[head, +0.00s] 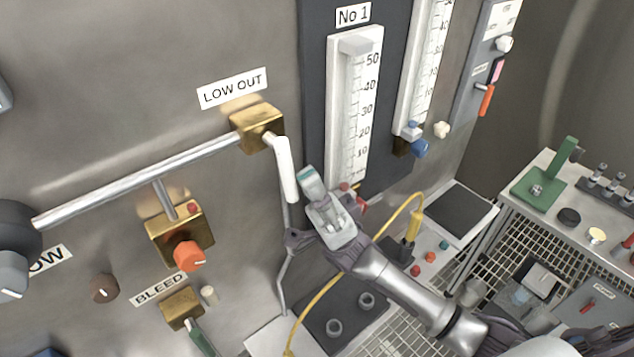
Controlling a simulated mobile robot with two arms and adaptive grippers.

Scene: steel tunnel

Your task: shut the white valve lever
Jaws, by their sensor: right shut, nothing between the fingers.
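The white valve lever (286,170) hangs down and slightly right from a brass valve body (257,127) below the "LOW OUT" label. A steel pipe runs into this valve from the left. My right gripper (309,181) comes from the lower right. Its fingers are shut and empty, with their tips just right of the lever's lower end. I cannot tell whether they touch the lever. My left gripper is not in view.
A "No 1" gauge (354,110) stands behind my gripper. An orange knob (188,256) and a "BLEED" valve (181,307) sit lower left. A yellow cable (381,226) hangs near my right arm. A bench (527,212) with fittings stands at right.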

